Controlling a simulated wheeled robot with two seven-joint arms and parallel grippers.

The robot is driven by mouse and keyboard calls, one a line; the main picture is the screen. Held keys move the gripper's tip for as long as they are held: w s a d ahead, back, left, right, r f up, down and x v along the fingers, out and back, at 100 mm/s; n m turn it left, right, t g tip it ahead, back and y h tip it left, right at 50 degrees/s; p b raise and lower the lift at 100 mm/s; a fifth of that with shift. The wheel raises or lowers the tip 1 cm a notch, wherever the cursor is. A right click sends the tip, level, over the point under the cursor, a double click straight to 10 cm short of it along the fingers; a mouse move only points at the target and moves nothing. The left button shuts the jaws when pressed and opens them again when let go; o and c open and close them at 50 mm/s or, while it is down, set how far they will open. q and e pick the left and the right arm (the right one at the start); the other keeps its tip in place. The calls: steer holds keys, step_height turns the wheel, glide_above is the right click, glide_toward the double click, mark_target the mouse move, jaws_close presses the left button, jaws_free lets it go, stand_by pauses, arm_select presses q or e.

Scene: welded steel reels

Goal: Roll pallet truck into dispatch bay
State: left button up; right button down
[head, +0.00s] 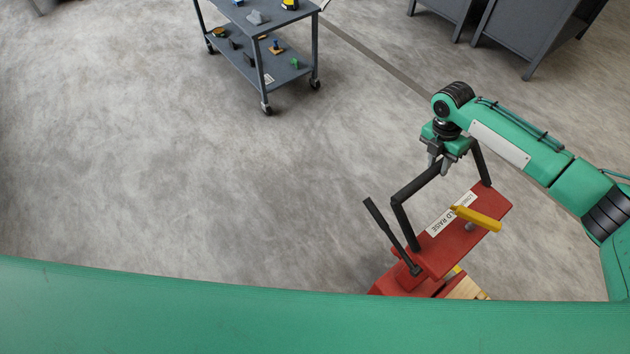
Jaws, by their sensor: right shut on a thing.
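The red pallet truck (463,238) stands on the floor at the lower right of the head view. Its black handle bar (419,190) rises above the red body. A yellow lever (478,218) and a white label (452,214) sit on its top plate, and a black lever (391,235) stands tilted at its left. My right gripper (438,165) is shut on the handle bar from above. The truck's lower part is hidden behind my green body, with a bit of pale wood showing there. My left gripper is not in view. I cannot make out the dispatch bay.
A grey wheeled cart (262,62) with several small items on its two shelves stands at the top centre. Dark grey cabinets (525,32) stand at the top right. A dark strip (375,60) runs across the floor. The concrete floor at left and centre is clear.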

steer(key=c, duration=1.1)
jaws_free()
steer(key=shift+a, duration=0.15)
steer(key=shift+w+a, duration=0.1)
steer(key=shift+w, duration=0.1)
steer(key=p+v, duration=0.6)
steer(key=v, duration=0.1)
steer(key=shift+r, duration=0.1)
steer(key=shift+s, duration=0.1)
